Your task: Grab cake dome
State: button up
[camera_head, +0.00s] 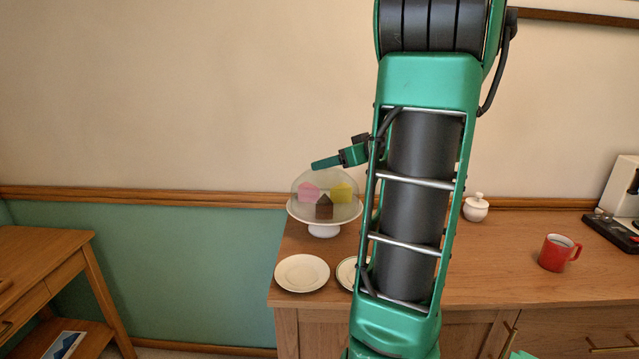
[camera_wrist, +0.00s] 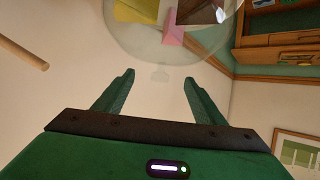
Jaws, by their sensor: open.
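The clear cake dome (camera_head: 336,179) stands on a white cake stand (camera_head: 324,229) at the left end of the wooden sideboard. Pink, yellow and dark brown cake pieces show inside it. In the head view my gripper (camera_head: 325,163) is just above the dome's top, and its finger hides the knob. In the wrist view the dome (camera_wrist: 140,48) fills the top, with its faint clear knob pointing between the two spread fingers of my gripper (camera_wrist: 159,78). My gripper is open, with a gap on both sides of the knob.
A white plate (camera_head: 302,273) lies in front of the stand; a second plate (camera_head: 346,272) is partly behind my arm. A lidded white pot (camera_head: 475,207), a red mug (camera_head: 559,253) and a white and black appliance (camera_head: 622,200) stand right. A wooden table (camera_head: 45,245) is left.

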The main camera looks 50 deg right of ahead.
jog(key=shift+x, duration=3.55)
grip_shut()
